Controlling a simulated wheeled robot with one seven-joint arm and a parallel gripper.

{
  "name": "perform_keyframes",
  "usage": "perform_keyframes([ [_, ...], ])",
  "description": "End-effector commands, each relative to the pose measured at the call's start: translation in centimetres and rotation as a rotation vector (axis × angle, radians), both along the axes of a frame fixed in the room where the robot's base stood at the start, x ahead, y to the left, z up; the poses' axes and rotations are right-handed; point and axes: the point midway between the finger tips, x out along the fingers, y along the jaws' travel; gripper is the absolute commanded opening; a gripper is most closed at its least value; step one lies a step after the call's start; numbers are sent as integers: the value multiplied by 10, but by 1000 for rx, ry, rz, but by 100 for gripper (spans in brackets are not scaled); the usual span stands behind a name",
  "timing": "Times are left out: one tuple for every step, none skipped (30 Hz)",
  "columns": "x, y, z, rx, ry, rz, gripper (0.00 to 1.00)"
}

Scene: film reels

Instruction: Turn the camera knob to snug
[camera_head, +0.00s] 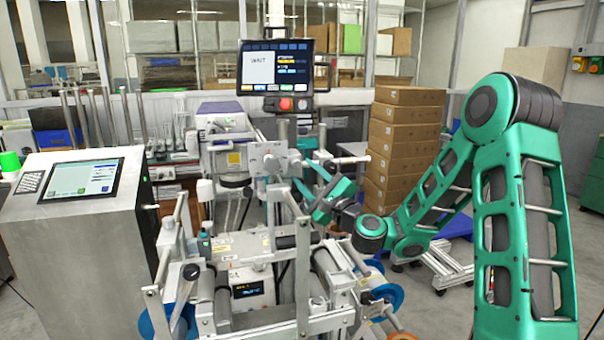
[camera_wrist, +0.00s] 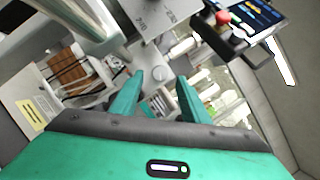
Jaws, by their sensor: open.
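My gripper (camera_head: 319,190) is in the middle of the head view, just right of a grey metal bracket (camera_head: 268,160) on the machine frame. Its two green fingers are spread apart with nothing between them. The wrist view also shows my gripper (camera_wrist: 158,85) open.
A monitor with a red button (camera_head: 276,80) stands above the bracket. Metal rails and blue rollers (camera_head: 384,297) crowd the space below. A grey console (camera_head: 80,240) stands at left. Stacked brown boxes (camera_head: 404,140) are behind my arm.

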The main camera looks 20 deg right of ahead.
Motion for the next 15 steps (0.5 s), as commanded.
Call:
perform_keyframes([
  [5,3,3,-4,-4,2,42],
  [8,4,3,-4,-3,3,42],
  [12,5,3,-3,-1,3,42],
  [14,6,4,-3,-1,3,42],
  [16,6,4,-3,-2,2,42],
  [19,7,5,-1,-1,2,42],
  [20,7,5,-2,0,2,42],
  [21,8,6,-2,0,2,42],
  [23,8,6,0,0,1,42],
  [24,8,7,0,0,1,42],
  [24,8,7,-1,0,1,42],
  [25,8,7,-1,0,1,42],
  [25,8,7,-1,0,0,42],
  [25,8,7,0,1,1,42],
  [25,8,7,0,1,1,42],
])
